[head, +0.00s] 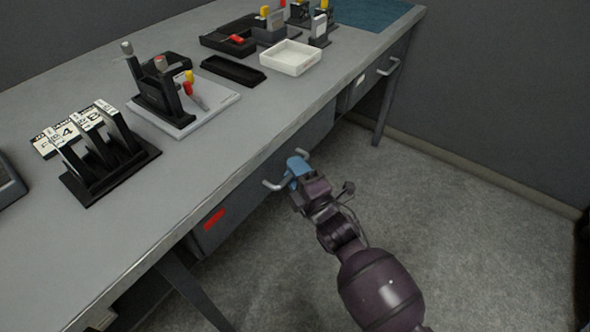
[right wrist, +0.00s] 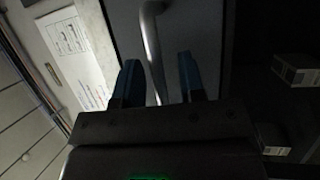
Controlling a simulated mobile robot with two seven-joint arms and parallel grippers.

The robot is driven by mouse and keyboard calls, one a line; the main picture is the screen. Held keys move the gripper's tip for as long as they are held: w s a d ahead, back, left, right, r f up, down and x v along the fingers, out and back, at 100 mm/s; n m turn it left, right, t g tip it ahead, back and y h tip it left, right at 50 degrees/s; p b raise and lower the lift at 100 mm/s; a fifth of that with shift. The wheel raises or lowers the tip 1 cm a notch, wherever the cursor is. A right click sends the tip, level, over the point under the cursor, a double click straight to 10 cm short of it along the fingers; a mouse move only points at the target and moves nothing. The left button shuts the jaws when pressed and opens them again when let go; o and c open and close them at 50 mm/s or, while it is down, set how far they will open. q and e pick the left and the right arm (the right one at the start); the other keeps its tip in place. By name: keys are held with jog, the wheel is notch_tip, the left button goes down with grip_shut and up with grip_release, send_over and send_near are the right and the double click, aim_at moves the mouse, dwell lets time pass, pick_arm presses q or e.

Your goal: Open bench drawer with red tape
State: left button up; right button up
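The bench drawer (head: 240,205) has a grey front with a red tape patch (head: 214,219) near its left end. Its front sits under the bench edge, and no open gap shows above it in the head view. My right gripper (head: 297,165), with blue fingertips, is at the drawer's bar handle (head: 272,185). In the right wrist view the handle bar (right wrist: 151,40) runs between the two separated fingers (right wrist: 160,80). A gap shows between the bar and at least the right finger. My left gripper is not in view.
The grey bench top (head: 210,150) holds a card rack (head: 100,150), a lever stand (head: 180,105), a white tray (head: 291,57) and black trays. Another drawer with a handle (head: 388,67) is farther right. The floor (head: 450,220) beside the bench is clear.

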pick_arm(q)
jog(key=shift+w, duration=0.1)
pick_arm(e)
jog(key=shift+w, duration=0.1)
jog(key=shift+c, duration=0.5)
jog(key=c, duration=0.5)
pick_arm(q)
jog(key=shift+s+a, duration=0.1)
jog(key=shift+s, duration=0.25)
pick_arm(e)
grip_shut()
jog(key=shift+d+r, duration=0.1)
